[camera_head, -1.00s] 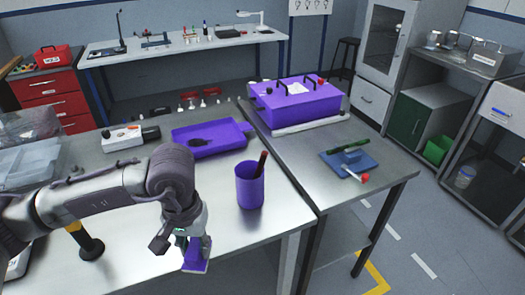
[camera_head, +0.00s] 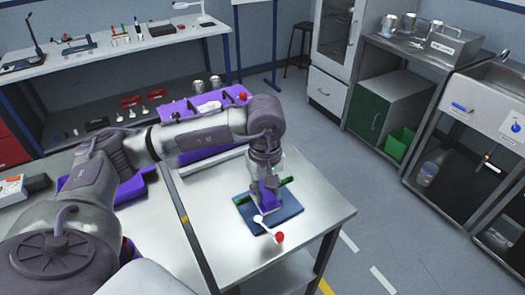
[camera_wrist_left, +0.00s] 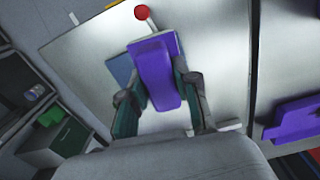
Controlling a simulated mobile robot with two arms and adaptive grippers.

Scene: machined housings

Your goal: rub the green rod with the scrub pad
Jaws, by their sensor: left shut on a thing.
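The green rod (camera_head: 285,181) lies across a blue fixture (camera_head: 287,209) on the right-hand steel table. Its two ends show on either side of my left gripper, and its middle is hidden. My left gripper (camera_head: 266,190) points down over the rod, shut on the purple scrub pad (camera_wrist_left: 157,75). In the head view the pad shows only in part, at the rod's middle; I cannot tell whether it touches the rod. In the wrist view the pad covers the rod, and part of the blue fixture (camera_wrist_left: 121,70) shows beside it. My right gripper is not in view.
A white lever with a red knob (camera_head: 280,237) sticks out from the fixture's front. A purple housing (camera_head: 207,103) stands behind my arm at the table's back. The steel tabletop (camera_head: 320,205) is clear to the fixture's right.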

